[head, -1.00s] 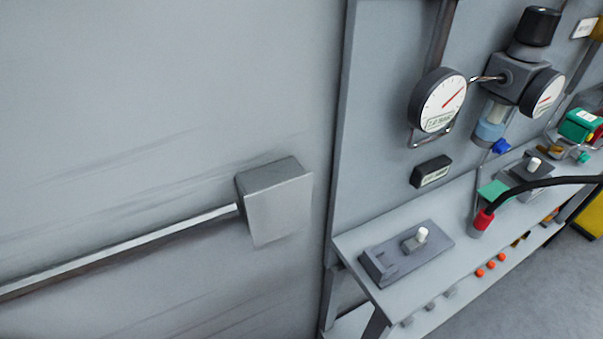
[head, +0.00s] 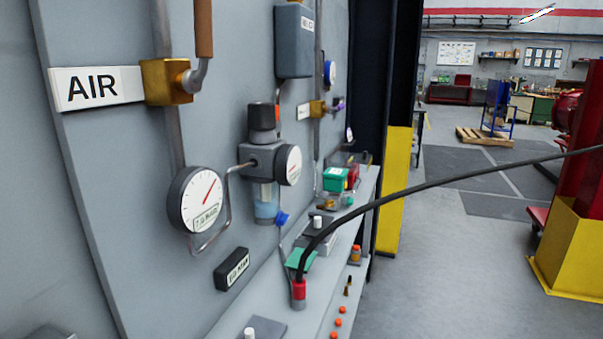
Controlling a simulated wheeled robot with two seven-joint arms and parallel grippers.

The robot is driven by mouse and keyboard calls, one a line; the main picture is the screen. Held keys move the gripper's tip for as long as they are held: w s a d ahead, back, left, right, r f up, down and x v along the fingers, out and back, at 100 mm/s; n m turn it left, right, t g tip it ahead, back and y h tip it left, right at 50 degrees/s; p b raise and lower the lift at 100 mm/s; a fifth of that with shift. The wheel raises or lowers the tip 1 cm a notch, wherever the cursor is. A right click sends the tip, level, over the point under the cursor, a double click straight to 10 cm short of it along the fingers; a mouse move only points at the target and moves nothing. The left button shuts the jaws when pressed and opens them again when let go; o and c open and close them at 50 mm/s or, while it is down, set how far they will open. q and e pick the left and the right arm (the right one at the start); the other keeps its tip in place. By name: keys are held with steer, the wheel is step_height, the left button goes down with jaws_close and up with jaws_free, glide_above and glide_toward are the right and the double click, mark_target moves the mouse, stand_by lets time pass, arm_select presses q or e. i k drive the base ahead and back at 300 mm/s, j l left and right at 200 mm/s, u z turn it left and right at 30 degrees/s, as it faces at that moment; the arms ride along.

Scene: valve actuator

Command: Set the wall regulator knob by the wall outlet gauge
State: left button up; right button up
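The wall regulator is a grey block (head: 262,155) on the panel with a black knob (head: 262,117) on top and a clear bowl (head: 266,200) below. A round white gauge with a red needle (head: 291,165) sits on its right side. A larger round gauge (head: 196,200) is on the panel to its left, with a red needle pointing up and right and a small label on its face. Which of the two is the outlet gauge I cannot tell. A bent pipe runs from the regulator to the larger gauge. Neither of my grippers is in view.
An AIR sign (head: 95,88) and a brass valve (head: 166,82) are above. A narrow bench (head: 255,300) below holds a green box (head: 335,179) and small parts. A black hose (head: 430,187) crosses to the right from a red fitting (head: 299,289). Open floor (head: 450,270) lies right; a yellow-based red post (head: 575,250) stands there.

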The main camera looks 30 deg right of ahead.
mark_target(261, 115)
steer(key=z, duration=0.85)
steer(key=i+l, duration=0.1)
steer(key=i, duration=0.25)
steer(key=i+l+u, duration=0.1)
steer(key=l+u, duration=0.2)
steer(key=l, duration=0.6)
steer(key=l+u, duration=0.25)
steer(key=l, duration=0.65)
